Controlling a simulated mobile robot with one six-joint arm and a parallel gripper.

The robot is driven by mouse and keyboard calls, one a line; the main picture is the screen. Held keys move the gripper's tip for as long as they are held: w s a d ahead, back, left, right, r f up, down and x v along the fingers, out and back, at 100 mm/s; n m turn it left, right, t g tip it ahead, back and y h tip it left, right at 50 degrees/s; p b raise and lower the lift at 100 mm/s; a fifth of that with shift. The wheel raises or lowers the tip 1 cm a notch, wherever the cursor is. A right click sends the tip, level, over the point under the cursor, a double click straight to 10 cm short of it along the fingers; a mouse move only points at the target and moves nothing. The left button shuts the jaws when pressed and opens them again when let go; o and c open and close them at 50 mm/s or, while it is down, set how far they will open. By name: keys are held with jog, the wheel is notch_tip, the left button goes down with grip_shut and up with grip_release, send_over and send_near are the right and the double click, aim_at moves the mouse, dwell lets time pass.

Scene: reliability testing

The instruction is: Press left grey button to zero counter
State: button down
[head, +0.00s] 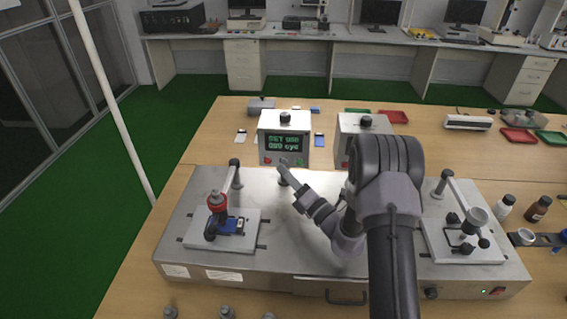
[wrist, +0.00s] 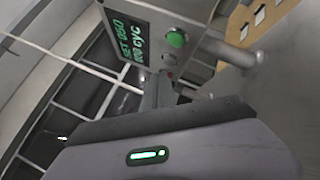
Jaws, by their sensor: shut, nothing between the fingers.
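The left counter box (head: 284,143) is pale grey with a dark display (head: 284,143) in green text. Its front also fills the top of the wrist view, tilted, with the display (wrist: 127,50) reading SET 050 and what looks like 000 CYC. A green button (wrist: 176,38) and a small grey button (wrist: 169,58) show there. My gripper (head: 284,166) is shut and empty, its tip at the lower middle of the box front. In the wrist view the fingers (wrist: 155,92) are close to the grey button; I cannot tell whether they touch it. In the head view the tip hides that button.
A second box (head: 345,128) stands to the right, partly behind my arm. The metal platform (head: 270,245) carries a left fixture with a blue device (head: 231,226) and a right fixture (head: 463,238). Bottles (head: 538,208) and trays (head: 519,136) lie at right.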

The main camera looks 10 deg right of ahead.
jog(key=s, duration=0.1)
jog(key=s+a+b, duration=0.1)
jog(key=s, duration=0.2)
jog(key=shift+s+a+b, duration=0.25)
jog(key=shift+s+b, duration=0.05)
jog(key=shift+s, duration=0.05)
dwell(0.5)
